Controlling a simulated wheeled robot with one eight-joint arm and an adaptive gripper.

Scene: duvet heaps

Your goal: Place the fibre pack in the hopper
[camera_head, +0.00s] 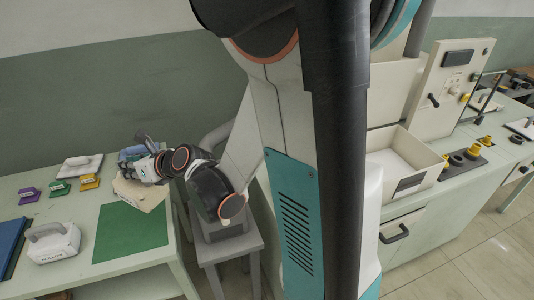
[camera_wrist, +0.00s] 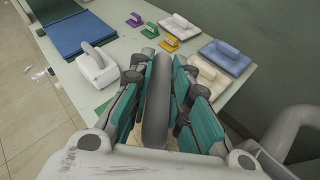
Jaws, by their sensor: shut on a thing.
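My gripper (camera_head: 150,170) is at the far right corner of the pale table, with its teal fingers (camera_wrist: 157,92) closed on both sides of a thick grey handle. I take this as the handle of the fibre pack (camera_wrist: 155,105); the fingers hide most of its body. A beige shape (camera_head: 146,195) shows just under the gripper in the head view, and I cannot tell if it is lifted clear of the table. The hopper (camera_head: 400,158) is a white open-topped bin on the machine at the right, far from my gripper.
On the table are a green mat (camera_head: 130,232), a white block with a grey handle (camera_head: 55,242), small coloured tags (camera_head: 60,187), a white float (camera_head: 80,165) and a blue float (camera_wrist: 223,57). A grey stand (camera_head: 225,240) is beside the table. Yellow-and-black knobs (camera_head: 473,153) are right of the hopper.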

